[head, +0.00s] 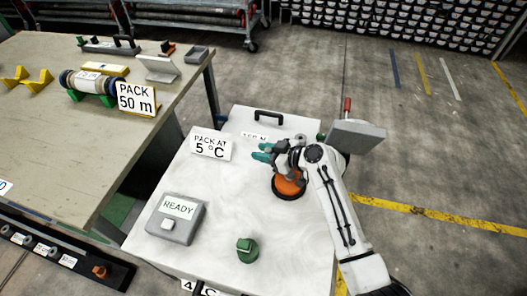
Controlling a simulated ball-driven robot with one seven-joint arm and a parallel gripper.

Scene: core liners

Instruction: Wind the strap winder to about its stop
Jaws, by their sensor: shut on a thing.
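My gripper (264,152), with teal fingertips, is over the white case top (215,220), towards its back right. An orange round body with a dark base (288,187), which looks like the strap winder, stands on that top just below my gripper and wrist. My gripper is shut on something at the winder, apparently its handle. The wrist hides most of the winder's upper part and the grip itself. How far the winder is turned cannot be told.
A grey READY box (176,218), a green knob (246,250) and a PACK AT 5 °C sign (210,144) stand on the white top. A grey block (356,135) and a red handle (347,106) are right of my gripper. A bench (45,130) stands left.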

